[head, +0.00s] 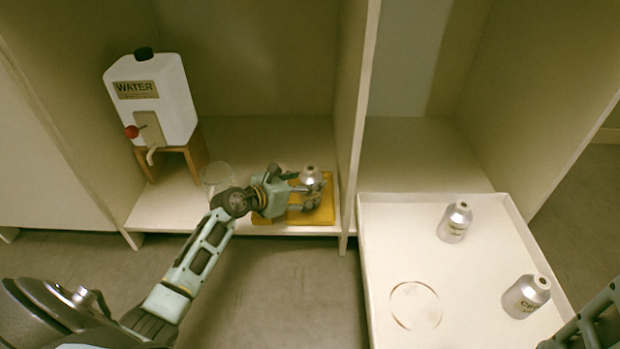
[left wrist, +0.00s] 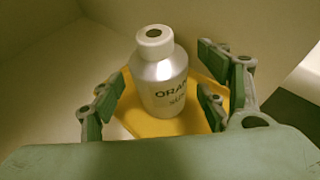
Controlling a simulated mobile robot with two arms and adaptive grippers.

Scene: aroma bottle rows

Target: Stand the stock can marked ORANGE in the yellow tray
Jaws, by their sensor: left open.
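The silver can marked ORANGE (left wrist: 162,85) stands upright over the yellow tray (left wrist: 136,120) in the left wrist view. In the head view the can (head: 311,177) is at the right part of the yellow tray (head: 325,213), on the shelf. My left gripper (head: 305,192) reaches in from the left. Its open fingers (left wrist: 165,95) are on both sides of the can, with visible gaps beside it. The can's base appears to be on the tray, though the fingers hide part of it in the head view. Only part of my right arm (head: 590,325) shows at the lower right; its fingertips are out of view.
A white WATER container (head: 155,100) stands on a wooden stand (head: 198,155) at the left, with a clear glass (head: 217,175) nearby. A divider panel (head: 352,120) is right of the yellow tray. A large white tray (head: 390,265) holds two silver cans (head: 455,222) and a ring mark.

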